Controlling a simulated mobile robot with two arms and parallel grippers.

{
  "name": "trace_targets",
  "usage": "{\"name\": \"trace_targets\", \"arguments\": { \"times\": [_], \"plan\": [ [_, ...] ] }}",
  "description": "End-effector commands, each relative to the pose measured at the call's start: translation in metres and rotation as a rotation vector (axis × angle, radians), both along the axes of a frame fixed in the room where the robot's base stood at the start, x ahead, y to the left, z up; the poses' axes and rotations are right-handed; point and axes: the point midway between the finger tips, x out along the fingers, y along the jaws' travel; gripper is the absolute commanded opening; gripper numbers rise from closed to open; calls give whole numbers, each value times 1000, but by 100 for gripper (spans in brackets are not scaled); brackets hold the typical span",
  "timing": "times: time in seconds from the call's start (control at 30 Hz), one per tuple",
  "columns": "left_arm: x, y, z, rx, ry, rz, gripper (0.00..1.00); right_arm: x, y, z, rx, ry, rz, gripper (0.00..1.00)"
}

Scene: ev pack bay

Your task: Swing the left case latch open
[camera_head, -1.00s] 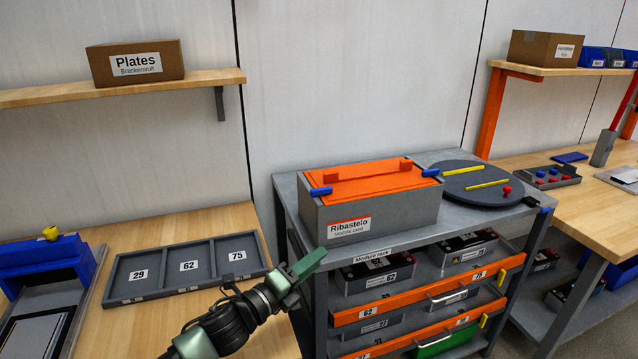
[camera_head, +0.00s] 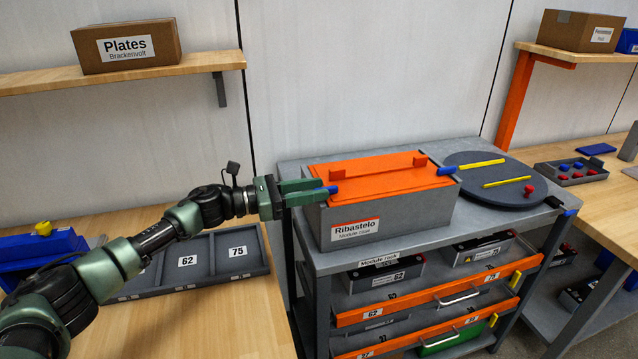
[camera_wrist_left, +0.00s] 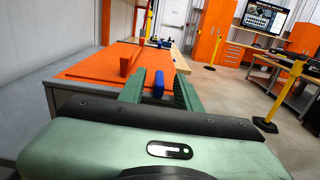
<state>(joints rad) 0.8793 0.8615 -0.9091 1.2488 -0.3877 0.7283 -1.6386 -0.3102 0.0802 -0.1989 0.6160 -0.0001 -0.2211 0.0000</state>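The grey module case (camera_head: 400,212) with an orange lid (camera_head: 375,178) stands on top of the module rack. Its left latch (camera_head: 333,190) is a small blue tab at the lid's left end. My left gripper (camera_head: 308,191) reaches in from the left, level with this latch. In the left wrist view the blue latch (camera_wrist_left: 158,84) sits between my two green fingers (camera_wrist_left: 158,92), with a gap on each side, so the gripper is open around it. The right latch (camera_head: 446,171) is blue, at the lid's right end. My right gripper is not in view.
A dark turntable (camera_head: 497,185) with yellow bars lies right of the case on the rack top (camera_head: 440,234). A numbered tray (camera_head: 262,258) lies on the wooden bench below my left arm. A shelf (camera_head: 200,62) with a box is above.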

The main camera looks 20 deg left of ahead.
Motion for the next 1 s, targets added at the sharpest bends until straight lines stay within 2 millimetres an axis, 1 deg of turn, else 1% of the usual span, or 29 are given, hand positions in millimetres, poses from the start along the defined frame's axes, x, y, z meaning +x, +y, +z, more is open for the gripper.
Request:
{"name": "trace_targets", "arguments": {
  "times": [0.03,0.13,0.27,0.4,0.43,0.53,0.57,0.83,1.0],
  "plan": [
    [3,-5,3,-2,-1,0,34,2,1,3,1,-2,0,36],
    [7,-10,1,-1,1,0,34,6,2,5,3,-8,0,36],
    [8,-12,0,-1,1,1,34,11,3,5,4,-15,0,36],
    [8,-12,0,-1,1,1,34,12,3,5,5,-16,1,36],
    [8,-12,0,-1,1,1,31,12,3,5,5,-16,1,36],
    [8,-11,0,-1,1,1,3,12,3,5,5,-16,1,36],
    [8,-11,0,-1,1,1,0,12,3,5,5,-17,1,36],
    [7,-11,0,-1,1,9,0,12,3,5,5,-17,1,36],
    [7,-12,0,-1,1,54,0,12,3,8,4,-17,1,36]
  ]
}}
